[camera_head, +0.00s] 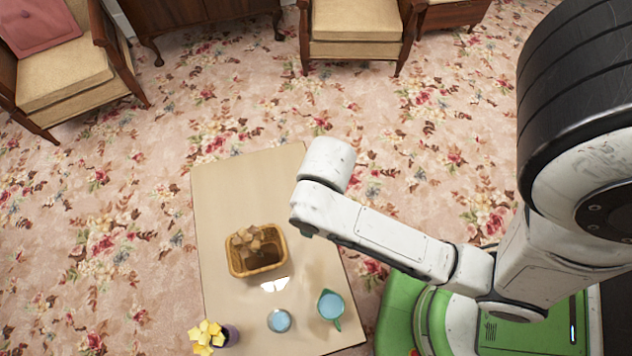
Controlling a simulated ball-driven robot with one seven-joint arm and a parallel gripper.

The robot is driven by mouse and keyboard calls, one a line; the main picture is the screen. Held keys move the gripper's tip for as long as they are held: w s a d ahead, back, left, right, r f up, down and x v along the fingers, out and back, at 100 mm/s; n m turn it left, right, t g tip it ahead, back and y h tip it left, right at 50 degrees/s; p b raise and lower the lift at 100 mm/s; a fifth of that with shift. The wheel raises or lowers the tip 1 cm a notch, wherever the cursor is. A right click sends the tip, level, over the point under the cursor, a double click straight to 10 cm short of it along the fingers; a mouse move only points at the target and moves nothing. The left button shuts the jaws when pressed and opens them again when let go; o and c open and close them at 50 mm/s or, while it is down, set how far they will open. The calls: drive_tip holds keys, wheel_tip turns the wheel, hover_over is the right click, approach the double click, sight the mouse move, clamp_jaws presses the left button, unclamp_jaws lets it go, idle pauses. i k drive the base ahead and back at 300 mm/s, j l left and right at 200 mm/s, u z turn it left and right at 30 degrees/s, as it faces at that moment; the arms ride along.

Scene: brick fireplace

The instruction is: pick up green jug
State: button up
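The green jug (341,311) stands on the low beige table (235,185), near its front right edge. I see it from above: a green rim and handle around a light blue inside. The handle points toward the bottom of the picture. My white arm crosses above and to the right of the table, apart from the jug. The fingers of my gripper do not show, so its opening and anything in it are hidden.
A round light blue item (279,320) is left of the jug. A wicker basket (284,262) with brown pieces stands behind. A vase with yellow flowers (207,334) is at the front left. Armchairs (355,22) stand at the back. The table's far part is bare.

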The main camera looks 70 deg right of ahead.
sight(330, 305)
drive_tip(key=k, duration=0.6)
drive_tip(key=k+j+u, duration=0.1)
drive_tip(key=k, duration=0.55)
drive_tip(key=k+j, duration=0.15)
drive_tip(key=k, duration=0.45)
